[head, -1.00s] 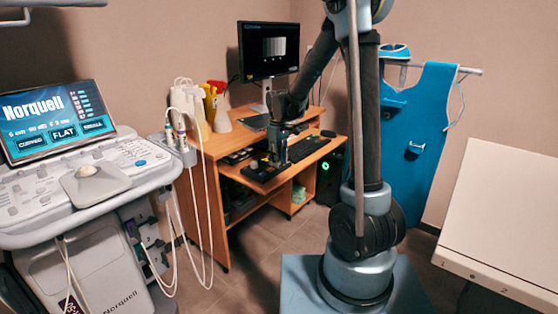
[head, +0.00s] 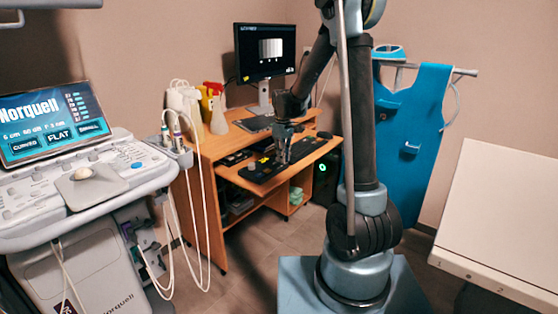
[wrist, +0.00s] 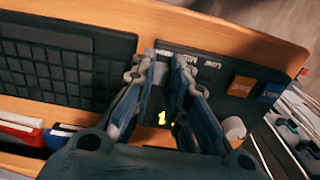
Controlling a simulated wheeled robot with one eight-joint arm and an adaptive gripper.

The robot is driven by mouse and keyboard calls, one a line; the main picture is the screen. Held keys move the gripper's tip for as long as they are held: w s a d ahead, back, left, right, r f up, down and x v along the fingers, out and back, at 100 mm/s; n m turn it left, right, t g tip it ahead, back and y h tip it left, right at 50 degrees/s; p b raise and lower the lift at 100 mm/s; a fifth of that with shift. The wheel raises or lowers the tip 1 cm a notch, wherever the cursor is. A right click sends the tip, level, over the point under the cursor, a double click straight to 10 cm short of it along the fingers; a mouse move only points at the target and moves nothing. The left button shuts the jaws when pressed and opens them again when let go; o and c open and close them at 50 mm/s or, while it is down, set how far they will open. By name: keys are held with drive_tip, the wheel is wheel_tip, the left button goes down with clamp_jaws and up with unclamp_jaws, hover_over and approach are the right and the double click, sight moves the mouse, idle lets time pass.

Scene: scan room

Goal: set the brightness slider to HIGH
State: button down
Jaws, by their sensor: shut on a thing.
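The dark control panel (wrist: 215,75) lies on the wooden tray, with small labels along its far edge in the wrist view. The rightmost label seems to read LOW; the others are partly covered by my fingers. My gripper (wrist: 162,66) is low over the panel, its fingertips straddling the leftmost labels, away from the LOW end. My gripper (head: 283,158) also shows over the tray in the head view.
A keyboard (wrist: 65,65) lies left of my gripper in the wrist view. An orange button (wrist: 242,87), a blue button (wrist: 270,93) and a white knob (wrist: 234,129) are at the right. An ultrasound console (head: 85,185) stands left and a pale table (head: 500,220) right.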

drive_tip(key=c, duration=1.6)
unclamp_jaws()
drive_tip(key=shift+o, duration=0.2)
wheel_tip(320, 180, up, 12)
